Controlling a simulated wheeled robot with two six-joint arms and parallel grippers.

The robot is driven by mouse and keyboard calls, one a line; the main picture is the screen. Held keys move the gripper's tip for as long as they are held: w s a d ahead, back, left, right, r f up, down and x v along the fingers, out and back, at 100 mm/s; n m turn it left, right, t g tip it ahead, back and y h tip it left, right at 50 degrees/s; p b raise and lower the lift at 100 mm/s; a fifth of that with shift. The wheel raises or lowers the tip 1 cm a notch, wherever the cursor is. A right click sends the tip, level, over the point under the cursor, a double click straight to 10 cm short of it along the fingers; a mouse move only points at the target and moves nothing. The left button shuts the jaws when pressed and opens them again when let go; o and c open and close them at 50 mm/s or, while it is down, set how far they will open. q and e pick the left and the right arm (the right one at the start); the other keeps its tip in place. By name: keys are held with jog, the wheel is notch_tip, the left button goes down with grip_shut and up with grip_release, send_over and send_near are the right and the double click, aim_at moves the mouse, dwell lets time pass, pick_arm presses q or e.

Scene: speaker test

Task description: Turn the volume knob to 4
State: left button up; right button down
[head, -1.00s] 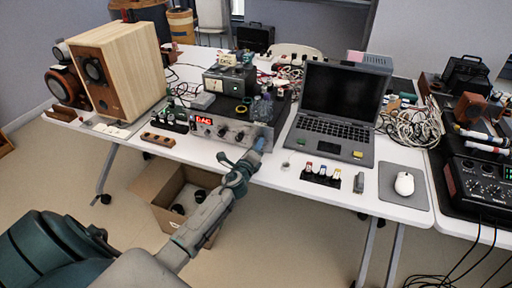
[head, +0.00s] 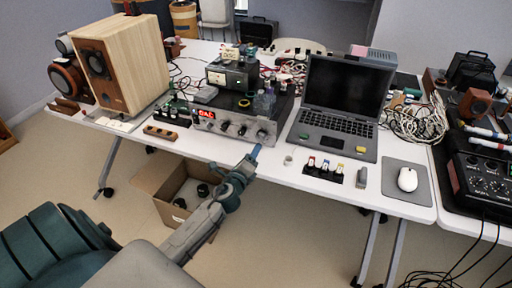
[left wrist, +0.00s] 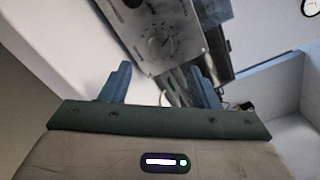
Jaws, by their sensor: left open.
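The amplifier (head: 232,126) stands near the table's front edge, with a red lit display (head: 206,114) and a row of knobs on its silver front. Its rightmost knob (head: 262,135) is closest to my left gripper (head: 253,155), which is just in front of the table edge, apart from the panel. In the left wrist view, a round knob with a marked dial (left wrist: 158,43) lies beyond the open, empty fingers (left wrist: 160,87). Another knob (left wrist: 133,3) is cut off at the top. The knob's setting is too small to read. My right gripper is not in view.
A laptop (head: 342,105) stands right of the amplifier and a wooden speaker (head: 128,65) left. Small bottles (head: 265,102) sit on the amplifier's right side. A cardboard box (head: 165,190) is under the table.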

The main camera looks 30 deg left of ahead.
pick_arm(q)
jog(key=shift+v, duration=1.55)
jog(key=s+d+f+n+g+h, duration=0.1)
jog(key=s+d+f+n+g, duration=0.1)
jog(key=s+d+n+g, duration=0.45)
jog(key=s+d+f+n+g+h, duration=0.1)
jog(key=s+d+f+n+g, duration=0.15)
jog(key=s+n, duration=0.8)
jog(key=s+d+f+n+g+h, duration=0.15)
jog(key=s+d+n+g, duration=0.3)
jog(key=s, duration=0.95)
jog(key=a+f+g, duration=0.2)
jog(key=a+f, duration=0.1)
jog(key=f, duration=2.4)
jog(key=s+f, duration=0.5)
jog(key=f, duration=0.4)
jog(key=s+a+f, duration=0.1)
jog(key=s+f, duration=0.5)
jog(key=f, duration=0.3)
jog(key=shift+s, duration=0.35)
